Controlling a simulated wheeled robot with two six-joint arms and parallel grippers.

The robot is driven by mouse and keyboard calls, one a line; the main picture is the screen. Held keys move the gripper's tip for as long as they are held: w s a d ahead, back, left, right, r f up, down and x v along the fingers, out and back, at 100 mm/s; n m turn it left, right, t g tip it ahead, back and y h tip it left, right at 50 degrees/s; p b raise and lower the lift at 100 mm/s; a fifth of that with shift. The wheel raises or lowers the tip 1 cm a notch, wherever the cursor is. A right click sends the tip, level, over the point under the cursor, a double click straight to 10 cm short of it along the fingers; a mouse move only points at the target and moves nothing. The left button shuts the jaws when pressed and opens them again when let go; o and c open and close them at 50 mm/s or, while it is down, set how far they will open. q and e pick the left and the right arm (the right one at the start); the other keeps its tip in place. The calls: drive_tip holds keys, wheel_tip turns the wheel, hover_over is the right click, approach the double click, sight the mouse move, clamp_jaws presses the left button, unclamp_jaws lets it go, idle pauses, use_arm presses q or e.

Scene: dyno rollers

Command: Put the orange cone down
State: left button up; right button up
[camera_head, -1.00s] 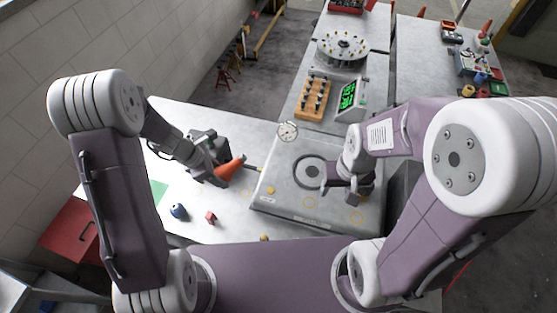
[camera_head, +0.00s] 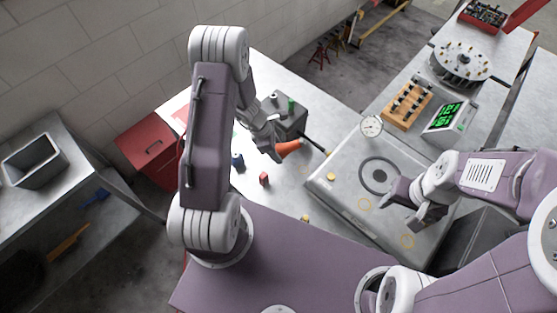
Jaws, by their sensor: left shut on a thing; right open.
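The orange cone (camera_head: 288,148) lies tilted on its side in the picture, its narrow end toward the right. My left gripper (camera_head: 274,150) is shut on the cone and covers its left part. The cone is over the pale worktop (camera_head: 222,178), left of the raised grey plate; I cannot tell whether it touches the worktop. My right gripper (camera_head: 418,212) is open and empty, above the right part of the grey plate (camera_head: 345,190).
A dark box-shaped device (camera_head: 287,118) with a rod stands just behind the cone. A blue object (camera_head: 238,161) and a red cube (camera_head: 264,179) lie in front of it.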

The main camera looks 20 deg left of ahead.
use_arm(q)
drive_tip(key=shift+f, duration=0.5)
wheel_tip(320, 180, down, 4)
drive_tip(key=shift+d+r+b, duration=0.1)
drive_tip(key=shift+b, duration=0.55)
drive_tip(key=shift+w+f, duration=0.1)
drive_tip(key=shift+f, duration=0.25)
drive_tip(key=shift+f, duration=0.15)
drive_tip(key=o, duration=1.4)
